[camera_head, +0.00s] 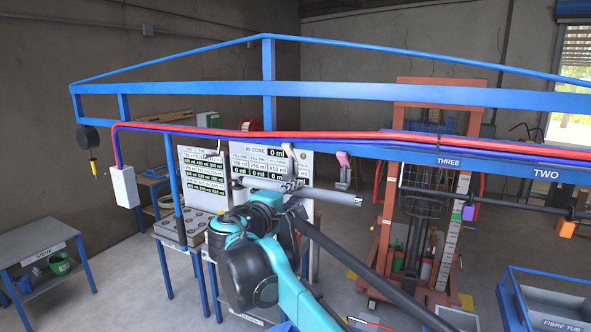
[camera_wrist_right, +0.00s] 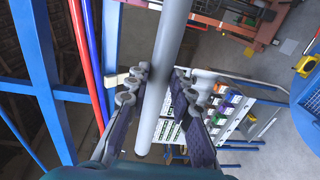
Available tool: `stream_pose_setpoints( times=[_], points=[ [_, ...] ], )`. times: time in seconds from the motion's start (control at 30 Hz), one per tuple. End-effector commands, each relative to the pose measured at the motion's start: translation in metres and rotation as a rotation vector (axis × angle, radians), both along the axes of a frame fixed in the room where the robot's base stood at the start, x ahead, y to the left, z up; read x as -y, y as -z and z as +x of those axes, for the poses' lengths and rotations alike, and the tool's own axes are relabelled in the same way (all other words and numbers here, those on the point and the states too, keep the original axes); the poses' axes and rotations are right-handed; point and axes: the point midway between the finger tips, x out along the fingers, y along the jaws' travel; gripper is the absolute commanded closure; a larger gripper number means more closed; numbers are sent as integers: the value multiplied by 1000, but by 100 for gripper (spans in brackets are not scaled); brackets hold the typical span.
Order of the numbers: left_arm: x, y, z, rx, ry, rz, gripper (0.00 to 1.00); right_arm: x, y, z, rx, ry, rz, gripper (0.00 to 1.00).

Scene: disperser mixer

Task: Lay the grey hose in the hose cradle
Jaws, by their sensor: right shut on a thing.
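The grey hose (camera_head: 335,196) shows in the head view as a pale tube, nearly level, with its right end free in the air. In the right wrist view the grey hose (camera_wrist_right: 170,50) runs lengthwise between the fingers. My right gripper (camera_wrist_right: 157,85) is shut around it; in the head view the right gripper (camera_head: 283,199) is partly hidden by my teal wrist. A pale hook (camera_head: 289,152) hangs from the blue frame just above the hose; I cannot tell whether it is part of the hose cradle. The hose looks apart from it. My left gripper is not in view.
A blue overhead beam (camera_head: 350,95) and a red pipe (camera_head: 330,134) cross above the hose. White boards (camera_head: 204,180) with printed figures stand behind. An orange lift frame (camera_head: 388,235) stands right of centre. A fibre tub (camera_head: 555,308) is at the lower right.

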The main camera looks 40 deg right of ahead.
Motion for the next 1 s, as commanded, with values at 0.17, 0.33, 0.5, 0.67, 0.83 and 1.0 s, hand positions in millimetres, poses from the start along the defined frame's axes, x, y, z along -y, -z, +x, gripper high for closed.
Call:
stream_pose_setpoints(
  times=[0.17, 0.33, 0.5, 0.67, 0.83, 1.0],
  points=[
    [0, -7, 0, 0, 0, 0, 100, 2, -22, -4, 8, 4, -14, 100],
    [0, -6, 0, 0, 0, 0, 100, 2, -22, -4, 8, 5, -15, 100],
    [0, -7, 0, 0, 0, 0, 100, 1, -22, -4, 9, 6, -13, 100],
    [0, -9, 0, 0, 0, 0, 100, -1, -22, -6, 6, 11, -14, 100],
    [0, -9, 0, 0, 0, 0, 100, 10, -22, -1, 7, 13, -12, 100],
    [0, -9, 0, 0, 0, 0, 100, 22, -22, 5, 7, 13, -12, 100]
  ],
)
